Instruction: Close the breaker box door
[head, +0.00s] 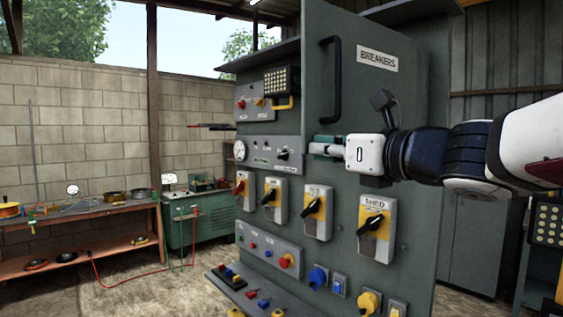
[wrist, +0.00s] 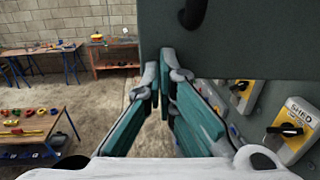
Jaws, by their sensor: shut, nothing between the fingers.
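The grey breaker box door (head: 380,95) carries a "BREAKERS" label (head: 377,58) and a black vertical handle (head: 331,80) near its left edge. In the wrist view the door (wrist: 260,45) fills the upper right, with the handle's lower end (wrist: 193,12) at the top. How far the door stands open is hard to tell. My gripper (head: 314,147) is shut and empty, below the handle and in front of the control panel in the head view. In the wrist view my gripper (wrist: 160,66) overlaps the door's lower edge; contact cannot be told.
Switches with yellow plates (head: 377,228) and a lower row of buttons line the grey panel under the door. A green machine (head: 197,222) and a workbench (head: 90,207) stand at left. In the wrist view a table with tools (wrist: 35,123) is at left, with open floor between.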

